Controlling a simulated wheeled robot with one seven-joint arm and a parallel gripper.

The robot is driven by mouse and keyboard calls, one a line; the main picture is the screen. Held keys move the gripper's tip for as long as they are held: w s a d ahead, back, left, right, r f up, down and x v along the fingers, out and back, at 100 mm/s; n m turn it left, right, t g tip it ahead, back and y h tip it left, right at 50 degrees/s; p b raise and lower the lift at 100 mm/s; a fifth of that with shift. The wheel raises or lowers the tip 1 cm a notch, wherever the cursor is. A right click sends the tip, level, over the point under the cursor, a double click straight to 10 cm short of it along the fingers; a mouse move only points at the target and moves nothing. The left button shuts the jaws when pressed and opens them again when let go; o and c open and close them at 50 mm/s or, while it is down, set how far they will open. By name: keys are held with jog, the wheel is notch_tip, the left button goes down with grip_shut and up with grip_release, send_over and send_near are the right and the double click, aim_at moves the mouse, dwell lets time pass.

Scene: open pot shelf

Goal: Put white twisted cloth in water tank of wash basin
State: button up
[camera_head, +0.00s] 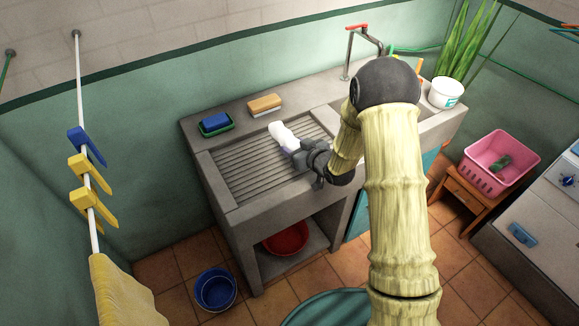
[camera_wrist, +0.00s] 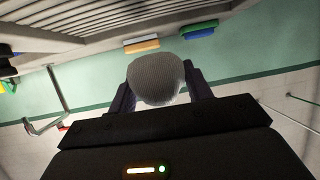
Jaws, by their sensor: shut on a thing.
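The white twisted cloth (camera_head: 282,134) is held at the end of my gripper (camera_head: 298,150), over the ribbed washboard part of the wash basin (camera_head: 262,165). In the wrist view the cloth (camera_wrist: 157,80) sits between the two dark fingers of my gripper (camera_wrist: 160,88), which are shut on it. The cloth looks lifted off the ribs, but the height is hard to tell. The water tank of the basin lies to the right, mostly hidden behind my arm; part of its rim shows (camera_head: 436,122).
A brush (camera_head: 264,105) and a blue sponge in a green dish (camera_head: 215,123) stand on the basin's back ledge. A red-handled tap (camera_head: 356,50) rises behind the tank.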

send_over(295, 174)
jog(key=shift+f+p, duration=0.35)
jog(key=shift+f, duration=2.3)
jog(key=shift+f+p, duration=0.35)
jog(key=shift+f, duration=1.75)
jog(key=shift+f, duration=0.2)
jog(key=o, duration=1.1)
jog(key=shift+r, duration=0.1)
